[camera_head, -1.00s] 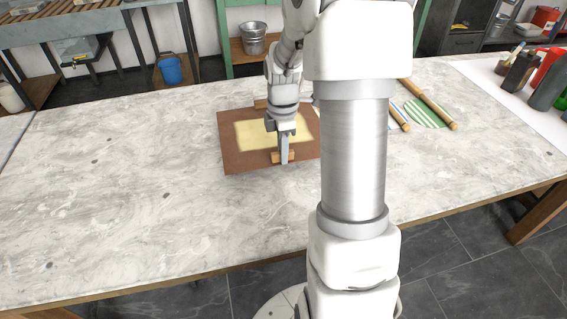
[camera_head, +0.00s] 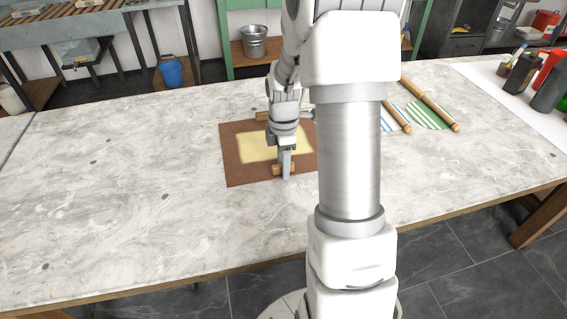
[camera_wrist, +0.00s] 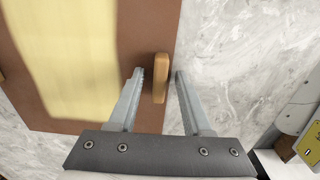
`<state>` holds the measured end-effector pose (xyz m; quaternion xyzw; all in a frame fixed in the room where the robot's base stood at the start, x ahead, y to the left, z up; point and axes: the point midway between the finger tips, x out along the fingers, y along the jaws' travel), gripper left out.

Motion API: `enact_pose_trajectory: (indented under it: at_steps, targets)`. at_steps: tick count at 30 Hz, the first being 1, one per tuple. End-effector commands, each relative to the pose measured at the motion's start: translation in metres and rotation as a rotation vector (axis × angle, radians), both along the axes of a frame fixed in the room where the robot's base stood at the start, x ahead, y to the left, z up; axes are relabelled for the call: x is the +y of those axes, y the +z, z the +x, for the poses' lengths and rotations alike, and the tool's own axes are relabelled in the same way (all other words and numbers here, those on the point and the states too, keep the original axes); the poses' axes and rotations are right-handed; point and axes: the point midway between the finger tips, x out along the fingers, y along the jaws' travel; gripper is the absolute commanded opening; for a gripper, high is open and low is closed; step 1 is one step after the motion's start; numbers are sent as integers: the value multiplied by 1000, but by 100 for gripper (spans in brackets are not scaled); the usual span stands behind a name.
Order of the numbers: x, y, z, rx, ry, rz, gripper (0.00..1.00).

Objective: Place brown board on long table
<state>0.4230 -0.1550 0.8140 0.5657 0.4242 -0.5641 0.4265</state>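The brown board (camera_head: 232,167) carries a pale yellow sheet and has a wooden handle at its far edge and another at its near edge. It appears to lie flat on the long marble-topped table (camera_head: 120,200), at the middle of the table. My gripper (camera_head: 286,176) points down at the near handle. In the wrist view the near handle (camera_wrist: 160,78) stands between the two fingers of my gripper (camera_wrist: 159,75), with a narrow gap on each side. The gripper looks open around it. My arm hides the right part of the board in the head view.
Rolling-pin-like wooden rods (camera_head: 430,105) and a green-striped piece (camera_head: 428,113) lie to the right. Dark bottles (camera_head: 520,73) stand on a white sheet at the right end. The table's left half is clear. A bucket (camera_head: 254,42) stands behind.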

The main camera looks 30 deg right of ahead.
Motion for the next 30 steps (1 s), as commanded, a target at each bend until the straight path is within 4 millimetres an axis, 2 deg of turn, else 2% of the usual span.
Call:
enact_pose_trajectory:
  at_steps: [5, 8, 21, 25, 30]
  targets:
    - [0, 3, 0, -1, 0, 0, 49]
    - [0, 12, 1, -4, 0, -1, 49]
    - [0, 101, 0, -3, -1, -2, 49]
    - [0, 116, 0, -2, 0, -2, 49]
    - [0, 123, 0, 0, 0, 0, 49]
